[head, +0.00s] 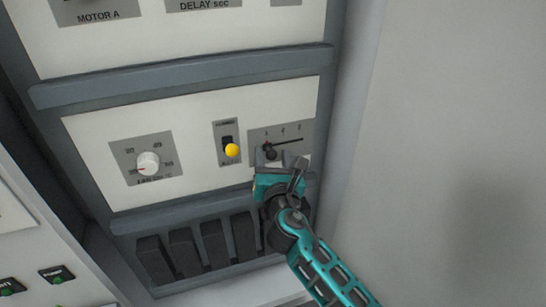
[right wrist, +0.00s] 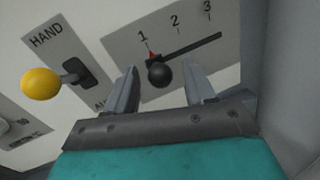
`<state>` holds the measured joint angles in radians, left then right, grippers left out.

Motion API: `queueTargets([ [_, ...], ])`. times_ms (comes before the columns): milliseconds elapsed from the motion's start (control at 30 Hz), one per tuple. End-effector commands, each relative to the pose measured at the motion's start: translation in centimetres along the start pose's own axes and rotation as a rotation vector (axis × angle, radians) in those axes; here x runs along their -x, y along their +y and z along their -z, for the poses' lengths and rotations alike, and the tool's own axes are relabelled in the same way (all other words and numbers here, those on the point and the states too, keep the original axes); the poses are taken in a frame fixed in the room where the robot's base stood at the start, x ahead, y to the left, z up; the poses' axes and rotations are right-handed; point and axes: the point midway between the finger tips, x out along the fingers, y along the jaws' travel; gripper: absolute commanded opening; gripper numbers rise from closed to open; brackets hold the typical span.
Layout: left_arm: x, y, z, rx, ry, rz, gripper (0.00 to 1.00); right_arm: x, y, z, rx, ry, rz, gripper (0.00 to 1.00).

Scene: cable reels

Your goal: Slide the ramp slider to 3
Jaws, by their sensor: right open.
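The ramp slider's black round knob (right wrist: 160,74) sits at the left end of its dark slot (right wrist: 195,47), with a red pointer at the 1 mark. The scale reads 1, 2, 3 from left to right in the right wrist view. In the head view the slider plate (head: 285,130) is partly hidden by my right gripper (head: 279,160). My right gripper (right wrist: 162,85) is open, with one finger on each side of the knob in the right wrist view. I cannot tell whether a finger touches it. My left gripper is not in view.
Left of the slider is a toggle switch with a yellow ball tip (head: 232,150), labelled HAND at its top. A white rotary knob (head: 148,162) is further left. Ledges (head: 190,78) run above and below the panel. A grey wall (head: 450,150) stands at right.

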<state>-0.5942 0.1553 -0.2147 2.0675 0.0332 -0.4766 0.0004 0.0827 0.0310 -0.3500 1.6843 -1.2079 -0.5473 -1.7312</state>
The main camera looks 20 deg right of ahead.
Motion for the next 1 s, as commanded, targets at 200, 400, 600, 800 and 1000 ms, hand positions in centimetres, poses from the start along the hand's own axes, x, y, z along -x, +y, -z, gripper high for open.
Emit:
queueTargets([
  [200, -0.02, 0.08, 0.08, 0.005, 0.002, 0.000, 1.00, 0.00, 0.00, 0.01, -0.001, 0.000, 0.000, 0.41],
  [400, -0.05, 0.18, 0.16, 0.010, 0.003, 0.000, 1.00, -0.01, 0.00, 0.00, -0.001, 0.000, 0.000, 0.21],
  [600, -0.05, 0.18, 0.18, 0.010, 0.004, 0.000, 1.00, -0.01, 0.00, 0.00, -0.001, 0.000, 0.000, 0.02],
  [800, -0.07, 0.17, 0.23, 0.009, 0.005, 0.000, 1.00, -0.02, 0.00, -0.01, 0.000, 0.000, 0.000, 0.00],
  [1000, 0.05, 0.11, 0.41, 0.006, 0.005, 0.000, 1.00, -0.10, -0.34, -0.16, 0.001, -0.001, 0.001, 0.00],
])
